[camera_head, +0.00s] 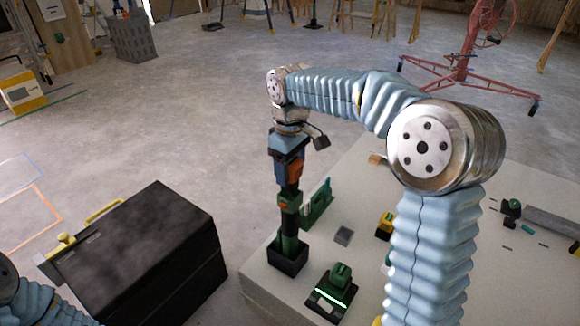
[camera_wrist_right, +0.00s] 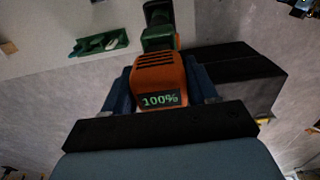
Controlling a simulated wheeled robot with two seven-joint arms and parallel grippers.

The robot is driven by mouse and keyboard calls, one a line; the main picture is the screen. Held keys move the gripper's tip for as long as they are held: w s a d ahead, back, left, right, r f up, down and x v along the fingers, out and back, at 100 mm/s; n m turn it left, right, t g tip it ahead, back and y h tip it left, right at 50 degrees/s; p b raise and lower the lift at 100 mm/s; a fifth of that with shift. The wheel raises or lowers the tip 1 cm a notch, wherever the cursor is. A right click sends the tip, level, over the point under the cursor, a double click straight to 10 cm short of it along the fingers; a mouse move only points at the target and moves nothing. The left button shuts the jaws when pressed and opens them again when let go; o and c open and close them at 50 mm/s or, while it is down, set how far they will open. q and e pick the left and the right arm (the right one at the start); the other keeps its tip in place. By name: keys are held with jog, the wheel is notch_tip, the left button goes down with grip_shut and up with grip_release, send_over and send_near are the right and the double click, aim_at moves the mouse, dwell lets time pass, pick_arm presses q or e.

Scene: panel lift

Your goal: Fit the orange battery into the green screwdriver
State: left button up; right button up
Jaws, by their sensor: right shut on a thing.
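My right gripper (camera_head: 291,163) points down and is shut on the orange battery (camera_head: 296,172). In the right wrist view the battery (camera_wrist_right: 160,80) sits between the two blue fingers, its display reading 100%. The green screwdriver (camera_head: 289,242) stands upright in a black holder (camera_head: 287,262) near the table's front left corner. Its top is directly below the battery. In the right wrist view part of the screwdriver (camera_wrist_right: 158,32) shows just beyond the battery. I cannot tell whether they touch or how far they are joined. My left gripper is out of view.
A charger (camera_head: 332,296) with a lit green strip stands right of the holder. A green rack (camera_head: 317,205) is close behind the screwdriver. A small grey block (camera_head: 344,236) and a yellow item (camera_head: 385,224) lie further right. A large black box (camera_head: 145,250) stands left of the table.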

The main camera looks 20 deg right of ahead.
jog(key=shift+f, duration=0.6)
dwell(0.9)
jog(key=shift+f, duration=0.2)
jog(key=shift+f+b, duration=0.4)
jog(key=shift+f, duration=0.25)
jog(key=shift+f, duration=0.2)
jog(key=shift+f+b, duration=0.5)
jog(key=shift+f, duration=0.15)
dwell(0.6)
dwell(0.4)
jog(key=o, duration=1.2)
